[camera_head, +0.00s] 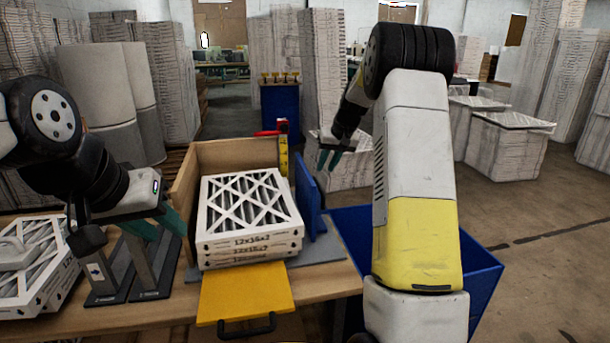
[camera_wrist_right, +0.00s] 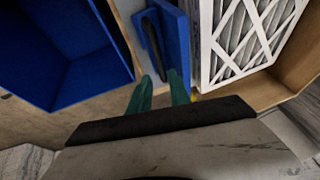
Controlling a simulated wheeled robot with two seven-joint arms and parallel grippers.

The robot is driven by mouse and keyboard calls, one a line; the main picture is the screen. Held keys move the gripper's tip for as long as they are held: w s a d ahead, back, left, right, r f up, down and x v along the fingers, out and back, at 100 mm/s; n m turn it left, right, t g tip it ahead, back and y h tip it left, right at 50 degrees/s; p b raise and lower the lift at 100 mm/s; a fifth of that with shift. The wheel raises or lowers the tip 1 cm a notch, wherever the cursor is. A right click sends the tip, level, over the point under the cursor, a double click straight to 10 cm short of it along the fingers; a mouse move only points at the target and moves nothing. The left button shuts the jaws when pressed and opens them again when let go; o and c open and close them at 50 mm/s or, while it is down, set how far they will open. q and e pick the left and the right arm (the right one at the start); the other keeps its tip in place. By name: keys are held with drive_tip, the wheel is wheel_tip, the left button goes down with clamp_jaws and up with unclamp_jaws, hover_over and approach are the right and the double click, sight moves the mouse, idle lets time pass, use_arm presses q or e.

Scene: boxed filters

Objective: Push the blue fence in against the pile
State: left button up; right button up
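The blue fence (camera_head: 309,198) stands upright along the right side of the pile of white boxed filters (camera_head: 250,218). In the right wrist view the fence (camera_wrist_right: 177,38) has a dark handle (camera_wrist_right: 152,45) on its outer side, and a narrow gap appears between fence and pile (camera_wrist_right: 240,42). My right gripper (camera_head: 328,160) is open and empty, above and behind the fence's far end. Its fingertips (camera_wrist_right: 160,85) point toward the fence's end in the wrist view. My left gripper (camera_head: 158,224) is left of the pile; its finger opening is unclear.
A wooden box frame (camera_head: 186,190) surrounds the pile's left and back. A yellow flap (camera_head: 245,292) with a dark handle lies in front. A blue bin (camera_head: 485,275) stands right of the bench. Grey stands (camera_head: 130,265) and another filter (camera_head: 35,260) are at left.

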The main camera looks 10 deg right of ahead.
sight(318, 183)
drive_tip(key=x, duration=0.7)
drive_tip(key=shift+w+a+f, duration=0.1)
drive_tip(key=shift+f, duration=0.15)
clamp_jaws()
idle(1.1)
